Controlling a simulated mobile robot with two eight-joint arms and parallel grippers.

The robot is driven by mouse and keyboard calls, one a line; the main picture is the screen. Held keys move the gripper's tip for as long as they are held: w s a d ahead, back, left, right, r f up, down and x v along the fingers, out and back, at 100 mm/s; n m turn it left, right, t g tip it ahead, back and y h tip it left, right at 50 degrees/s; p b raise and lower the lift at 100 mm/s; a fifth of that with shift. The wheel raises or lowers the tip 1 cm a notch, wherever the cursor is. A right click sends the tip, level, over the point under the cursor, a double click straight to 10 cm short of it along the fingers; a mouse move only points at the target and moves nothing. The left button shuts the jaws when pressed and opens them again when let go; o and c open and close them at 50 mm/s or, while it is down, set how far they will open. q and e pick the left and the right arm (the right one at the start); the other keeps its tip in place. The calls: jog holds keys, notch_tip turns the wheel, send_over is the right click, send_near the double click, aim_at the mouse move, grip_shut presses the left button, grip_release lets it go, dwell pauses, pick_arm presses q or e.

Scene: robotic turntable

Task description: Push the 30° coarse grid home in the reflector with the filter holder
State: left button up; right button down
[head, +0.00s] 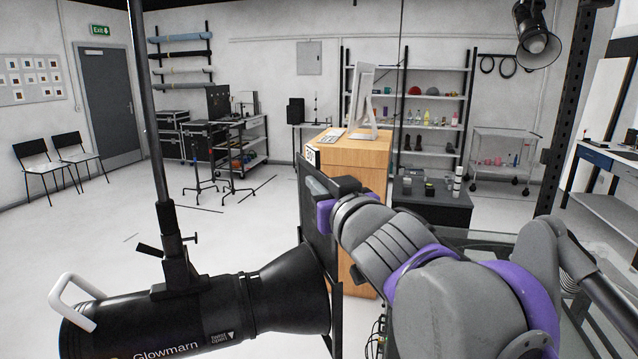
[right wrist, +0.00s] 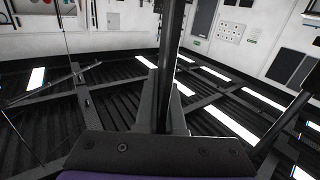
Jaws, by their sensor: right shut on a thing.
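The black studio light (head: 190,325) lies along the lower left of the head view, with its flared reflector (head: 290,290) facing right. A dark flat plate (head: 313,200), seen almost edge-on, stands upright at the reflector's mouth. I take it for the coarse grid; I cannot tell it apart from the filter holder here, nor how deep it sits. My right gripper (head: 335,200) comes in from the right and is shut at the plate's right face. Its fingertips are partly hidden. In the right wrist view the grid cannot be made out. My left gripper is out of view.
A dark vertical stand pole (head: 150,100) holds the light. A wooden desk (head: 355,155) with a monitor (head: 360,95) stands behind my gripper. A dark low box (head: 432,205) is to its right. The floor at left (head: 90,230) is clear.

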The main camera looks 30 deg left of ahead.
aim_at(318, 166)
jog(key=shift+f+b, duration=1.15)
jog(key=shift+f, duration=0.6)
jog(key=shift+w+d+f+b, duration=0.15)
jog(key=shift+f+b, duration=0.15)
jog(key=shift+f, duration=0.15)
jog(key=shift+w+f+b, duration=0.25)
jog(key=shift+f+b, duration=0.2)
jog(key=shift+f, duration=0.2)
jog(key=shift+w+f+b, duration=0.2)
jog(key=shift+f+b, duration=0.25)
jog(key=shift+f, duration=0.2)
jog(key=shift+r, duration=0.15)
jog(key=shift+s+r+p, duration=0.2)
jog(key=shift+r+p, duration=0.3)
jog(key=shift+r, duration=0.25)
jog(key=shift+s+r+p, duration=0.25)
jog(key=shift+r+p, duration=0.25)
jog(key=shift+r, duration=0.2)
jog(key=shift+s+r+p, duration=0.2)
jog(key=shift+r+p, duration=0.3)
jog(key=shift+r, duration=0.25)
jog(key=shift+r+p, duration=1.75)
jog(key=shift+r, duration=1.1)
jog(key=shift+a+b, duration=0.2)
jog(key=shift+b, duration=0.15)
jog(key=shift+f, duration=0.15)
